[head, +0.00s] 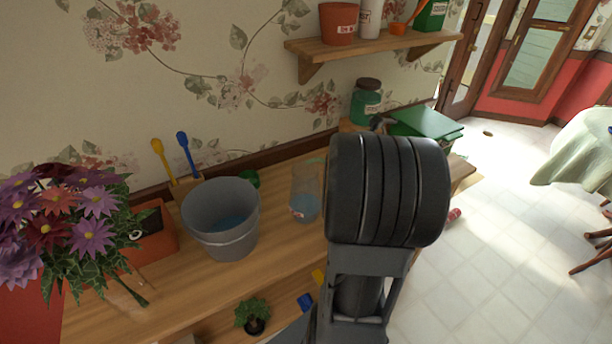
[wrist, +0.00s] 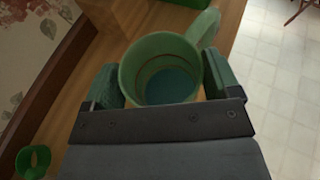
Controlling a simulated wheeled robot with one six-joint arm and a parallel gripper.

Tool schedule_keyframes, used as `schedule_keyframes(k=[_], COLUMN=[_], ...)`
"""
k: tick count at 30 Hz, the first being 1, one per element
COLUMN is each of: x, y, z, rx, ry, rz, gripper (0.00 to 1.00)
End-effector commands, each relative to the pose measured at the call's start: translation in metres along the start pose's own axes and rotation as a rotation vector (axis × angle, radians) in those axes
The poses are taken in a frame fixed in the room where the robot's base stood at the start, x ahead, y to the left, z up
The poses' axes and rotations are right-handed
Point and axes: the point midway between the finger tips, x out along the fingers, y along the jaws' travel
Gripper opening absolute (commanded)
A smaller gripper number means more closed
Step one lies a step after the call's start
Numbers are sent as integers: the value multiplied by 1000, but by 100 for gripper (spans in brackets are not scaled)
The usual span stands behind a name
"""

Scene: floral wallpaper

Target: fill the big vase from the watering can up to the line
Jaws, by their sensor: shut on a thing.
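My gripper (wrist: 162,82) is shut on a green, mug-like vessel (wrist: 142,52) with a loop handle at its upper right. Blue liquid shows inside it. I see no spout, so I cannot tell whether it is the watering can. In the head view my dark arm hides the gripper and most of what it holds. A clear glass vessel (head: 306,180), which looks like the vase, stands on the wooden bench left of my arm. It has blue liquid low in it and a small red and white mark near its base. I cannot make out a fill line.
A flower bunch (head: 80,225) is at the far left. A small potted plant (head: 254,314) sits below the front edge. A green box (head: 425,123) and a lidded jar (head: 366,103) stand behind, under a wall shelf (head: 375,49).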

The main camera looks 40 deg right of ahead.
Motion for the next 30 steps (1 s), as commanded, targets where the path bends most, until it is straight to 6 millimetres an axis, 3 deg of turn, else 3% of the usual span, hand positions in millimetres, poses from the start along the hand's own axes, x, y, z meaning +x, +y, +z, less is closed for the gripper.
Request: schedule_keyframes(k=[4, 16, 30], x=[5, 4, -10], y=[0, 0, -2], z=[-12, -9, 32], rx=[46, 49, 48], ry=[46, 51, 49], rz=[18, 20, 20], gripper=[18, 18, 18])
